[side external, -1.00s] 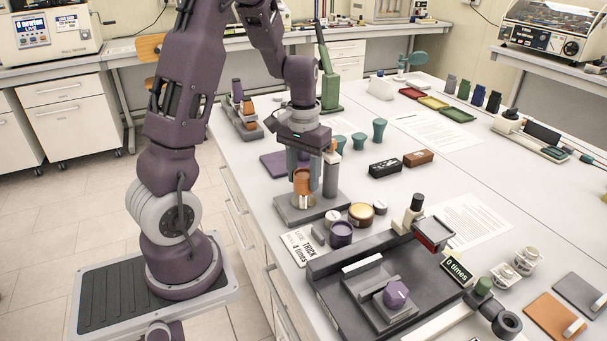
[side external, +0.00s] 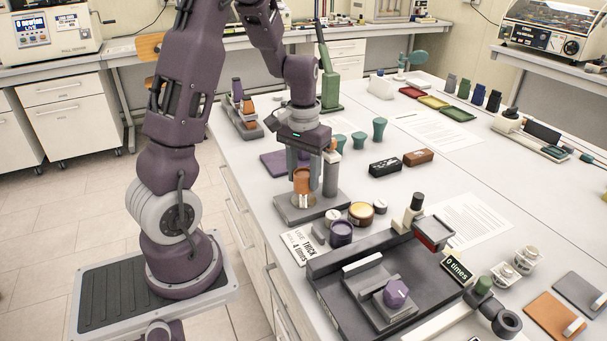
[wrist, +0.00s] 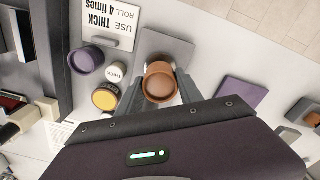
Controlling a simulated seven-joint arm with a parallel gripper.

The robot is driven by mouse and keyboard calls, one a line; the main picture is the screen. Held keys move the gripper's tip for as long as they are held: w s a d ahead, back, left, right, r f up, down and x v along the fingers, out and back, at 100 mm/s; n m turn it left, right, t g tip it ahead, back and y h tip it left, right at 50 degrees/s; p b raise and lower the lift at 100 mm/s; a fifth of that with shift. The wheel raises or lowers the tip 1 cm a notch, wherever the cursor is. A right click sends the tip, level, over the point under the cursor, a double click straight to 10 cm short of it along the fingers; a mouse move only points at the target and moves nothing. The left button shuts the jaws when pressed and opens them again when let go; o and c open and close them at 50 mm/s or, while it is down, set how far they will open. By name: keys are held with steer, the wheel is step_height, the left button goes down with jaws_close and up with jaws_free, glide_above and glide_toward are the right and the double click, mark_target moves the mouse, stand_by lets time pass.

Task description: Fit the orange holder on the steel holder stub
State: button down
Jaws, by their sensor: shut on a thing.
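The orange holder (side external: 302,182) is upright between the fingers of my gripper (side external: 303,194). My gripper points straight down and is shut on it. In the wrist view the round open top of the orange holder (wrist: 160,82) shows between the two fingers. It is over a grey base plate (side external: 325,207), which also shows in the wrist view (wrist: 172,46).
A grey upright post (side external: 330,178) stands close to the right of my gripper. A purple jar (side external: 341,234), a yellow-lidded jar (side external: 361,213) and a small white-topped jar stand in front. A purple mat (side external: 272,165) lies behind. A dark roller machine (side external: 335,290) fills the front.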

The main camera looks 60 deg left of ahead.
mark_target(303, 176)
steer(key=shift+f, duration=1.6)
steer(key=c, duration=0.7)
jaws_free()
step_height(303, 176, up, 7)
steer(key=shift+r, duration=0.1)
